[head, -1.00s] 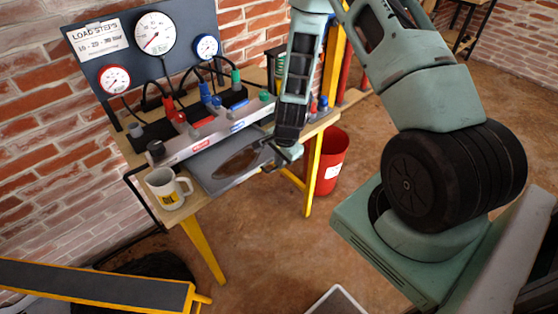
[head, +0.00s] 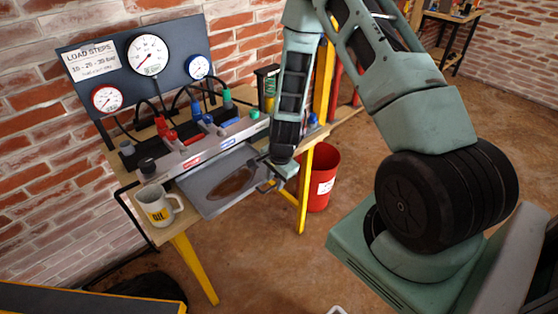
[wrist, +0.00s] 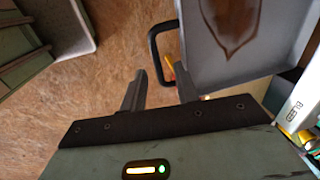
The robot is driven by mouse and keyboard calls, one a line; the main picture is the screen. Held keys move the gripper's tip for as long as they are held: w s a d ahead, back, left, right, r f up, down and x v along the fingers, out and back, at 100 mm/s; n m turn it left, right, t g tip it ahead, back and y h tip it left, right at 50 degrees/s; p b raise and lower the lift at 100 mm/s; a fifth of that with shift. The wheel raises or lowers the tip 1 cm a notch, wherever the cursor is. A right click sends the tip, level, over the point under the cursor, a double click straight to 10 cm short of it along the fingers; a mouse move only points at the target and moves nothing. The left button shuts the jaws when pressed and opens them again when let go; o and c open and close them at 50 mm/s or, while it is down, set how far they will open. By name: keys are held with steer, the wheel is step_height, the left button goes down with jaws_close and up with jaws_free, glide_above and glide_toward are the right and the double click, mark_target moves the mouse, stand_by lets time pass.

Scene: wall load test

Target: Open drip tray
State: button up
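The drip tray (head: 198,190) is a shallow grey tray with a dark brown oil stain. It sticks out from under the front of the bench manifold in the head view. In the wrist view the tray (wrist: 270,68) fills the upper right, with its black loop handle (wrist: 153,45) on its left edge. My gripper (wrist: 160,70) is open, with its fingers apart on either side of the handle's lower end. The right finger is close to the handle; I cannot tell whether it touches. In the head view my gripper (head: 272,184) is at the tray's front right edge.
A white mug (head: 157,207) stands on the bench left of the tray. A gauge board (head: 120,85) and a manifold with red and blue valves are behind it. A red bin (head: 322,178) stands on the floor to the right, past a yellow bench leg (head: 305,190).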

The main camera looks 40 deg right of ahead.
steer(key=s+r, duration=0.3)
steer(key=r, duration=1.3)
steer(key=shift+r+p, duration=0.15)
steer(key=shift+p, duration=0.3)
steer(key=s+a+r+n+y, duration=0.1)
steer(key=a+r+n, duration=0.4)
steer(key=a, duration=0.5)
steer(key=s+a+r+n+g, duration=0.1)
steer(key=s+a+r+n, duration=0.3)
steer(key=s+a+n, duration=0.3)
steer(key=s+a+r+n+g, duration=0.1)
steer(key=s+a+r+n, duration=0.2)
steer(key=s+a+n, duration=0.5)
steer(key=s+n, duration=0.3)
steer(key=n, duration=0.2)
steer(key=shift+r+h, duration=0.3)
steer(key=shift+r, duration=0.05)
